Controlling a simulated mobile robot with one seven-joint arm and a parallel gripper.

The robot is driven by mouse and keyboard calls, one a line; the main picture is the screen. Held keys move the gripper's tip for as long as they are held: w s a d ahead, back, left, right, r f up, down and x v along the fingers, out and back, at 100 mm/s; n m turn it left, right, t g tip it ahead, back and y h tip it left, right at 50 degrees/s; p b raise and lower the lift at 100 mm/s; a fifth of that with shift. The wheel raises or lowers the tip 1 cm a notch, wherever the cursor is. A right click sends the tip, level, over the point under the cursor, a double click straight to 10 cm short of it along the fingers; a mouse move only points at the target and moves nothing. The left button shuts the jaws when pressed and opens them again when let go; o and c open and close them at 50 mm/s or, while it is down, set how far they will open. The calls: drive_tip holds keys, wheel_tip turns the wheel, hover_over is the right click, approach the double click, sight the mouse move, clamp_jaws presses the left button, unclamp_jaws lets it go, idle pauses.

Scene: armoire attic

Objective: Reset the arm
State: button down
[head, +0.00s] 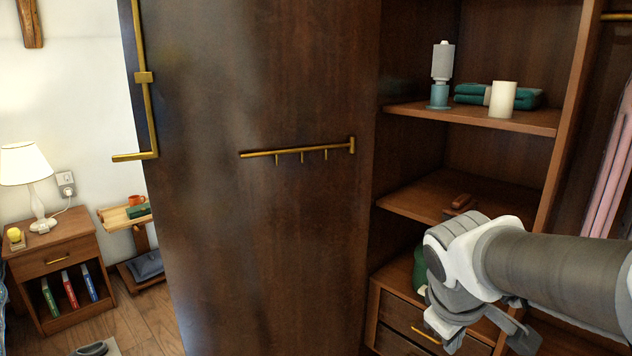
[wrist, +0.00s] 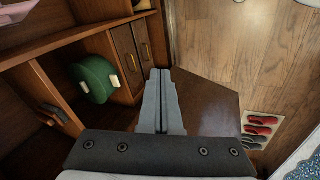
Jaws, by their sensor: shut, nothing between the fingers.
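My gripper (wrist: 161,100) shows in the wrist view with its two grey fingers pressed together and nothing between them. In the head view my arm reaches in from the right edge, in front of the wardrobe's lower shelves. The fingers are hard to make out there, low near the drawers. The open wardrobe door (head: 265,225) stands to the left of the arm, apart from it. In the wrist view the door (wrist: 210,105) lies just right of and beyond the fingers.
The upper shelf (head: 545,122) holds a bottle, a white cup (head: 502,99) and folded teal cloths. A green round object (wrist: 94,80) sits beside the drawers (wrist: 130,60). A nightstand (head: 55,262) with a lamp (head: 28,170) stands at far left. Shoes (wrist: 258,130) lie on the floor.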

drive_tip(key=s+a+r+m+t+y, duration=0.2)
drive_tip(key=s+a+r+m+y, duration=0.15)
drive_tip(key=s+a+m, duration=0.45)
wheel_tip(320, 180, up, 18)
drive_tip(key=s+d+n+p, duration=0.1)
drive_tip(key=p, duration=1.7)
drive_tip(key=shift+s+d+r+n, duration=0.15)
drive_tip(key=shift+s+d+n, duration=0.05)
drive_tip(key=shift+d+n, duration=0.2)
drive_tip(key=shift+h, duration=0.25)
